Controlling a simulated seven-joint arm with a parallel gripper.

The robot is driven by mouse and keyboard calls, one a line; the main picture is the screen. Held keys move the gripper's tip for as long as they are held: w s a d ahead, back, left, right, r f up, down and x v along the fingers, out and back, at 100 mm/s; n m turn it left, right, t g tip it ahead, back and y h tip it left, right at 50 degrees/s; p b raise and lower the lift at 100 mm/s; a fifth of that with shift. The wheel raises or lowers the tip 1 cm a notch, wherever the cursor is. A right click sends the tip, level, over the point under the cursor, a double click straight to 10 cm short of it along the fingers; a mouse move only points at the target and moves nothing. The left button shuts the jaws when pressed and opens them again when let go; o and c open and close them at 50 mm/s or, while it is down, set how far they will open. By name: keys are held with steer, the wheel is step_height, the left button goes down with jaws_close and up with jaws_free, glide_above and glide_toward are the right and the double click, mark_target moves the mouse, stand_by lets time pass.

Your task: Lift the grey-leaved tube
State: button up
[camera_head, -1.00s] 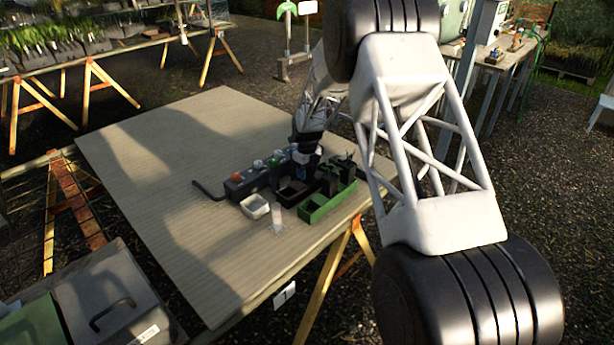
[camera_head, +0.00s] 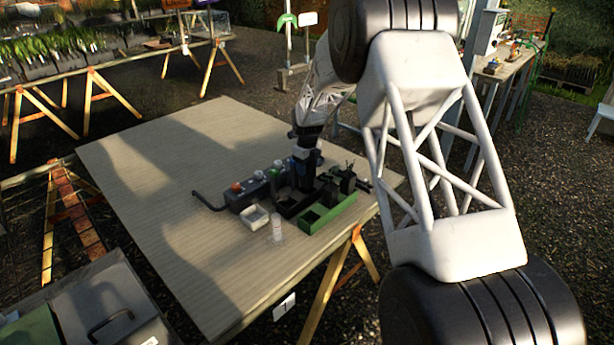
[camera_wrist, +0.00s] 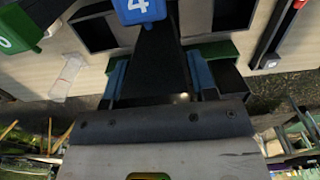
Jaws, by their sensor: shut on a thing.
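My gripper (camera_wrist: 158,80) shows in the wrist view with blue-padded fingers on both sides of a dark tapered tube (camera_wrist: 158,55), and is shut on it. No leaves show on this tube, so I cannot tell their colour. In the head view my gripper (camera_head: 305,165) points down over the black tray (camera_head: 284,213), between the knobbed box and the green tray. I cannot tell whether the tube's base is clear of the tray. Other dark tubes with small plants (camera_head: 346,178) stand behind the green tray (camera_head: 335,216).
A dark box (camera_head: 240,202) with coloured knobs stands left of the gripper. A blue piece marked 4 (camera_wrist: 138,10) is close to the held tube. A white dish (camera_head: 255,218) and a clear cylinder (camera_head: 277,230) stand in front.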

steer(key=shift+r, duration=1.8)
steer(key=shift+s, duration=0.15)
